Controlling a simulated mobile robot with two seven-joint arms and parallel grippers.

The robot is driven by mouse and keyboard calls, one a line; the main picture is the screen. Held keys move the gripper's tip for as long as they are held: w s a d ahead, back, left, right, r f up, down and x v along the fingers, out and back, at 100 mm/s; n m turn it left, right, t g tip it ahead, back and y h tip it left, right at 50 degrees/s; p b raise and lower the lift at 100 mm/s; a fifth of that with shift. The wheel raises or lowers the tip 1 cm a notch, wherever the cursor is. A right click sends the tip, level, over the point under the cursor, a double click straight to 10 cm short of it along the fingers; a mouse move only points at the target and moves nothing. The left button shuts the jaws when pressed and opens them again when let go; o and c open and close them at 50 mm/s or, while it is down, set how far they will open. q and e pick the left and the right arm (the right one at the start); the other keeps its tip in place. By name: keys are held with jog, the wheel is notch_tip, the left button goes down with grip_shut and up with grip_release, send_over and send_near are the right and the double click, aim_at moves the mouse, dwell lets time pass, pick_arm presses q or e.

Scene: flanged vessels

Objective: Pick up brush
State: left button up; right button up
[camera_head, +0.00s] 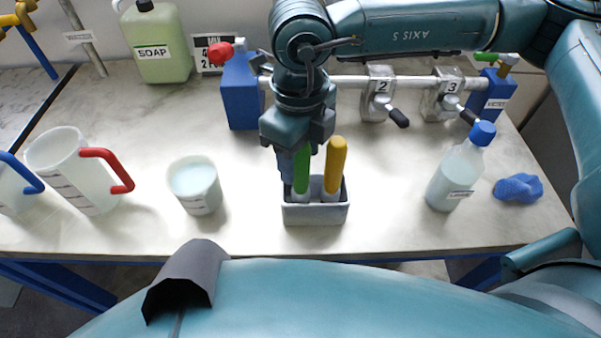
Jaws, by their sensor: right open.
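A small grey holder (315,214) stands near the table's front edge. A green handle (301,170) and a yellow handle (335,165) stand upright in it, with pale lower parts. They look like brush handles; any bristles are hidden in the holder. My right gripper (298,160) points down over the holder, open, at the green handle. One dark finger shows just left of that handle. The gripper covers the handle's top, and I cannot tell whether it touches. The yellow handle stands free to the right. My left gripper is not in view.
A white beaker (195,186) and a jug with a red handle (75,170) stand left. Behind are a blue container (240,95), a soap canister (156,45) and a pipe with valves (378,95).

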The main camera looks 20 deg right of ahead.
jog(key=shift+f, duration=0.4)
jog(key=c, duration=1.1)
